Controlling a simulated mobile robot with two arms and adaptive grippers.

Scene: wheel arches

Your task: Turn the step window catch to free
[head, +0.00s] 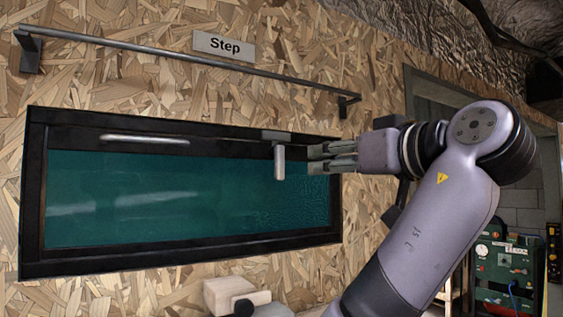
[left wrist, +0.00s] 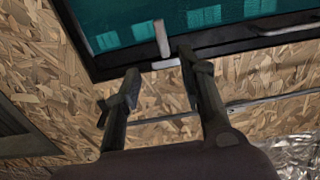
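The step window (head: 180,250) is a long teal pane in a black frame, set in a chipboard wall under the "Step" sign (head: 224,47). Its catch (head: 279,163) is a pale grey lever on a small plate at the frame's upper edge, right of centre. The lever hangs straight down in the head view. My left gripper (head: 313,160) is just right of the lever, fingers pointing at it. In the left wrist view the fingers are apart and the catch (left wrist: 162,38) shows beyond the gap between the tips, not visibly gripped. My right gripper is not in view.
A metal rail (head: 190,63) on brackets runs above the window. A light bar handle (head: 145,139) lies along the frame's upper left. A doorway and a green panel with gauges (head: 503,262) are at the right.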

